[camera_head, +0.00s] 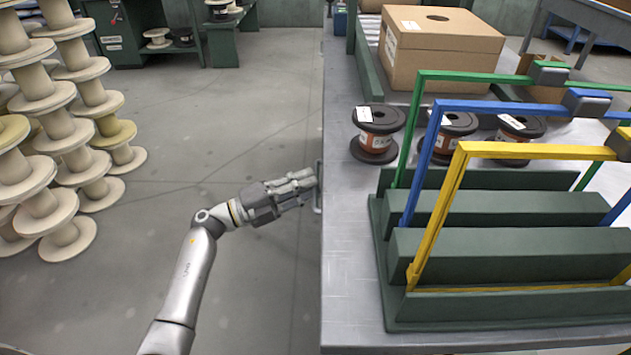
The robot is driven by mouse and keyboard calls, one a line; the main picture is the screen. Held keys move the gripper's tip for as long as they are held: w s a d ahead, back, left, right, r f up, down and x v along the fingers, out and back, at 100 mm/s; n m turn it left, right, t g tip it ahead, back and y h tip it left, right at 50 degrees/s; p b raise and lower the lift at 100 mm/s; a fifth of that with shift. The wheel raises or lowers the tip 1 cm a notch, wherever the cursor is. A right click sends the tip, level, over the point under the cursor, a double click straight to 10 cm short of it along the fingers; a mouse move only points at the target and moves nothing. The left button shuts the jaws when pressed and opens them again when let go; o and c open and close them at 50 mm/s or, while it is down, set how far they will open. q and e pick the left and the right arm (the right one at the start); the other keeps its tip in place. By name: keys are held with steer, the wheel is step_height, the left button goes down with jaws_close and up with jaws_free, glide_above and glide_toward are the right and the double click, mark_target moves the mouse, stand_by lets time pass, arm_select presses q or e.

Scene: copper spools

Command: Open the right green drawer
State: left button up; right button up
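My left gripper (303,184) reaches in from the lower left and points right, with its fingertips beside the left edge of the grey workbench. The fingers look close together, but from this angle I cannot tell whether they are open or shut. A small metal handle (318,189) shows at the bench's left side, right by the fingertips. I cannot tell whether they touch. The drawer front behind this handle is hidden from this view. A green desk (110,30) with a drawer unit stands far off at the back left. My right gripper is not in view.
On the workbench (350,290) stand a green rack (480,310) with green, blue and yellow frames, several dark spools with copper (377,135), and a cardboard box (440,50). Stacked pale spools (60,130) stand at the left. The floor between is clear.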

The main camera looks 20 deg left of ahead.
arm_select(q)
steer(key=shift+x, duration=1.25)
jaws_close()
